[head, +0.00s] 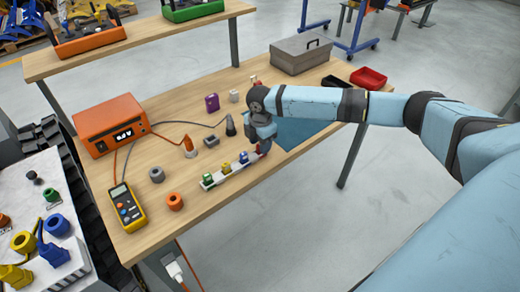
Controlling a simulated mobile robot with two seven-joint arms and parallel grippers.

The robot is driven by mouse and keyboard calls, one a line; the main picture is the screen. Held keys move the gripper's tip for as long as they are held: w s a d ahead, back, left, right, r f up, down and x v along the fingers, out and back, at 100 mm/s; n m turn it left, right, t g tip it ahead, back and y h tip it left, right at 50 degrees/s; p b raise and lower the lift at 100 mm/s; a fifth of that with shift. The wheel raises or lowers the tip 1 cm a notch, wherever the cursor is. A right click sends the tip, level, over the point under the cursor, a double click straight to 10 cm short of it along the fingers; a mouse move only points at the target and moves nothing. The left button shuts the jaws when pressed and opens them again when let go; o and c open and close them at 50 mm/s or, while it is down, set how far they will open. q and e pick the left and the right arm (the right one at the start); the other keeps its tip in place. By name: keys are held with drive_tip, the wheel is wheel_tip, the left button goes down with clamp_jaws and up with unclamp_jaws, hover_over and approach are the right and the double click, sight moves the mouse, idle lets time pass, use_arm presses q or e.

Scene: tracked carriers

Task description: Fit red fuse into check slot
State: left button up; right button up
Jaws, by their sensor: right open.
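My right gripper (262,146) points down at the right end of a white strip on the wooden table, and it is open. A small red piece, probably the red fuse (259,151), shows at its fingertips and is mostly hidden by the gripper. The white strip (217,180) also carries a green fuse (208,178), a yellow fuse (227,168) and a blue fuse (244,157). I cannot make out which thing holds the check slot. My left gripper is out of view.
A grey toolbox (300,55) and a red tray (368,78) stand at the back right. A blue mat (300,130) lies behind my gripper.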

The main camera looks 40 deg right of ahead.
drive_tip(key=shift+f, duration=0.25)
clamp_jaws()
